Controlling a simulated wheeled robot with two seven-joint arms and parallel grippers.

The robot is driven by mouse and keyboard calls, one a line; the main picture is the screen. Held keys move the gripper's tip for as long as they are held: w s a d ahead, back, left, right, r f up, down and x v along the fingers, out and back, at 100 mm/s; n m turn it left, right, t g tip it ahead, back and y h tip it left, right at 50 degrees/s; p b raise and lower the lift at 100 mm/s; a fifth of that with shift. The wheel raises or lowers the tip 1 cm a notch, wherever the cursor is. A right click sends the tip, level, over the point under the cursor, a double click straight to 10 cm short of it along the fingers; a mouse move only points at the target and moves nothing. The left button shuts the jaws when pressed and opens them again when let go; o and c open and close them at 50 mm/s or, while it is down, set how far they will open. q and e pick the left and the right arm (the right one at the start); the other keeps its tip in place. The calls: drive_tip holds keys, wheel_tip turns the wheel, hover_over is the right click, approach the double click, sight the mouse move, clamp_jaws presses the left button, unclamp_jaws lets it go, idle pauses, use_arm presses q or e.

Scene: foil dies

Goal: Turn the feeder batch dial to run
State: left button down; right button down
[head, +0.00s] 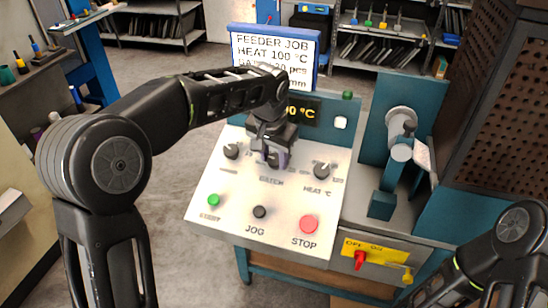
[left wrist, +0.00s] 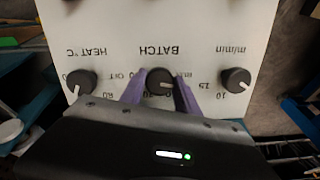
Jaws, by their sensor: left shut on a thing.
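The batch dial (left wrist: 160,81) is a black knob with a white pointer line, on the white sloped panel (head: 230,190). In the left wrist view the panel appears upside down, and the pointer line lies roughly sideways toward the right. My left gripper (left wrist: 158,88) has its purple fingers on both sides of the dial, shut on it. In the head view my left gripper (head: 276,160) comes down over the dial and mostly hides it. The small position labels around the dial are partly covered by the fingers. My right gripper is out of view.
Similar knobs flank it: a left knob (head: 231,151) and the heat knob (head: 321,170). Below are a green button (head: 213,200), a black jog button (head: 259,212) and a red stop button (head: 308,224). A job sign (head: 262,50) stands behind; a red lever switch (head: 360,260) sits lower right.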

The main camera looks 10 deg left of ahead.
use_arm(q)
drive_tip(key=shift+n, duration=1.3)
drive_tip(key=c, duration=0.9)
unclamp_jaws()
drive_tip(key=v, duration=0.7)
drive_tip(key=shift+r+b, duration=0.3)
drive_tip(key=shift+r, duration=0.1)
drive_tip(key=shift+s+r, duration=0.1)
